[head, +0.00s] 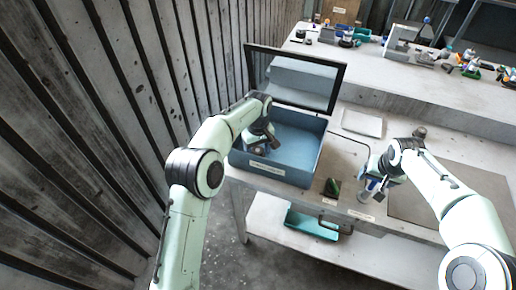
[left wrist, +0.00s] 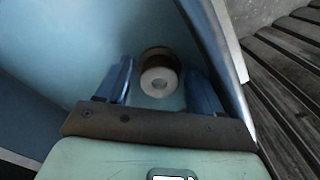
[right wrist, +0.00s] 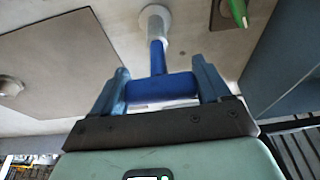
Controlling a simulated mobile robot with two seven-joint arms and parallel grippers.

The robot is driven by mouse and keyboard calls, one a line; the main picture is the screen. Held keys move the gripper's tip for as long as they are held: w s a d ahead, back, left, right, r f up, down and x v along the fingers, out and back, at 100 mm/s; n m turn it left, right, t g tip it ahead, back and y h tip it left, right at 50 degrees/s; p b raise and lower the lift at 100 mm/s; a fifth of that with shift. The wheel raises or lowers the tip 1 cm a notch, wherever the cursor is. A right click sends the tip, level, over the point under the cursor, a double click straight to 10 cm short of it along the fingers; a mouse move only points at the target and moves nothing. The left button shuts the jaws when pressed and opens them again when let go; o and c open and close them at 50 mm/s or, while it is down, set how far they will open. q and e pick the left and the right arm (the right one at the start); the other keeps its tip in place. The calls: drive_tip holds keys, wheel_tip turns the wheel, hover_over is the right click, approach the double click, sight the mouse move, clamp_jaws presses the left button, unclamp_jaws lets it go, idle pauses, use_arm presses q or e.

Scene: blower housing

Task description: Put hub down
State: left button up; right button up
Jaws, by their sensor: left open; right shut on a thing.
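A short cylinder, apparently the hub (left wrist: 160,75), has a dark brown body and a pale ring face with a hole. In the left wrist view it sits in the blue box (head: 293,175), close to a wall. My left gripper (head: 262,145) reaches down into the box. Its blue fingers are open, one on each side of the hub, with gaps visible; whether the hub rests on the floor is unclear. In the head view the hub is not distinguishable. My right gripper (head: 374,180) is shut on a blue-handled tool (right wrist: 160,88) with a pale lower end, above the bench.
The box's framed lid (head: 296,78) stands open behind it. A green object (head: 332,187) lies between box and right gripper. A pale plate (head: 362,123) and a grey mat (head: 462,197) lie on the bench. A teal tray (head: 312,223) sits below. The back bench holds several items.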

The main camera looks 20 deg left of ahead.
sight(258, 151)
use_arm(q)
wheel_tip(258, 151, up, 12)
drive_tip(key=shift+r, duration=0.2)
idle(0.5)
drive_tip(key=shift+w, duration=0.1)
use_arm(e)
drive_tip(key=shift+w+r, duration=0.15)
drive_tip(key=shift+r, duration=2.45)
drive_tip(key=o, duration=1)
drive_tip(key=shift+f, duration=0.2)
drive_tip(key=v, duration=1.2)
